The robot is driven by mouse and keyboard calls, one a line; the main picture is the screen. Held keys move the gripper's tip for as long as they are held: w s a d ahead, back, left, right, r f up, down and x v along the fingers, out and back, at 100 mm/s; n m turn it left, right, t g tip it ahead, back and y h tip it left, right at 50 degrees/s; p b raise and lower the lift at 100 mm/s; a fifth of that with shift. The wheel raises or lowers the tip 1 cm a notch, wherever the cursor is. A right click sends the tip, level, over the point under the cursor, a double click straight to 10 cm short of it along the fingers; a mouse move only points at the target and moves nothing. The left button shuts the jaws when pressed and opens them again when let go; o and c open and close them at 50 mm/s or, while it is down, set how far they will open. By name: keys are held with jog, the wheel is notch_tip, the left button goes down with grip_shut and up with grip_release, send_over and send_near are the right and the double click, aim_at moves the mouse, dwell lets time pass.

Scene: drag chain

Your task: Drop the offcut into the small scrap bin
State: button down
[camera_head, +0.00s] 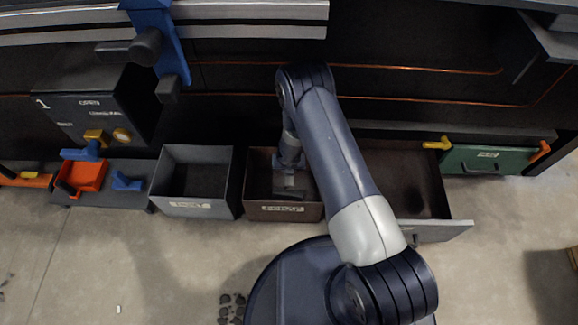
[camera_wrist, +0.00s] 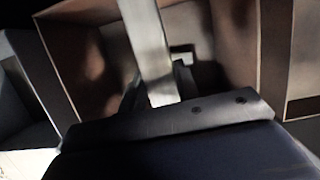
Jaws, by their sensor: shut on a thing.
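The small scrap bin (camera_head: 256,212) is a brown open box with a SCRAP label on its front, below the middle of the head view. My gripper (camera_head: 288,168) points down over its opening. In the wrist view, my gripper (camera_wrist: 160,98) is shut on the offcut (camera_wrist: 149,45), a pale flat metal strip. The brown walls of the scrap bin (camera_wrist: 73,60) show on both sides of the strip. The strip's far end is cut off by the top edge. I cannot tell how deep it is in the bin or whether it touches the floor.
A grey open bin (camera_head: 196,208) stands close on the left. An open brown drawer (camera_head: 440,231) is on the right, partly behind my arm. A green drawer front (camera_head: 487,160) and an orange tray (camera_head: 84,174) lie farther out. The floor in front is mostly clear.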

jog(key=shift+f+b, duration=0.85)
jog(key=shift+f, duration=0.45)
jog(key=c, duration=1)
grip_release()
jog(key=shift+o, duration=0.2)
jog(key=p+v, duration=0.1)
jog(key=v, duration=0.6)
jog(key=shift+s+r+p, duration=0.15)
jog(key=shift+r+p, duration=0.15)
